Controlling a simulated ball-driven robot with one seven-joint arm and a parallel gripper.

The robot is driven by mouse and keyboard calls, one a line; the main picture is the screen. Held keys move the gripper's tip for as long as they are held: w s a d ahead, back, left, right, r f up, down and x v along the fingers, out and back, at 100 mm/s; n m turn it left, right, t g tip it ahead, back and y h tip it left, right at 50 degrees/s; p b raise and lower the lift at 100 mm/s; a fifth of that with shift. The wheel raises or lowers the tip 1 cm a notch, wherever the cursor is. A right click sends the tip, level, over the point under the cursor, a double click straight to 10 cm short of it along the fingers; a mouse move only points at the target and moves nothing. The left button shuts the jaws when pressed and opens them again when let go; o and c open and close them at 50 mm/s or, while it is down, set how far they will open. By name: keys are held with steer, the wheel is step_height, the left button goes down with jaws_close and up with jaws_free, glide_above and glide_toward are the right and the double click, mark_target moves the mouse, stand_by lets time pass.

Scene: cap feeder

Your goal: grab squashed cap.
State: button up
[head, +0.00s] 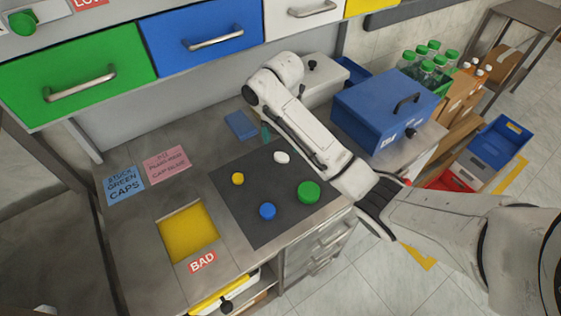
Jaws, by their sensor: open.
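Several caps lie apart on a dark grey mat (240,222) on the metal worktop. The white cap (282,157) looks oval and lies near the mat's far edge. A small yellow cap (238,179) lies at the left, a blue cap (267,211) near the front and a larger green cap (308,192) at the right. At this size I cannot tell for sure which cap is squashed. My arm reaches in from the right and bends above the back of the worktop. I cannot make out my gripper's fingers; no cap is seen held.
A yellow-bottomed recess (187,233) with a red BAD label (202,262) is left of the mat. A blue note (124,182) and pink note (167,164) lie behind it. A blue box (383,112) stands right. Drawers (78,85) overhang the back.

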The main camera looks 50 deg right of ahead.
mark_target(282, 156)
steer(key=shift+f+b, duration=0.9)
steer(key=shift+f, duration=0.3)
steer(key=shift+w+d+f, duration=0.1)
steer(key=shift+f, duration=1.7)
steer(key=c, duration=1.2)
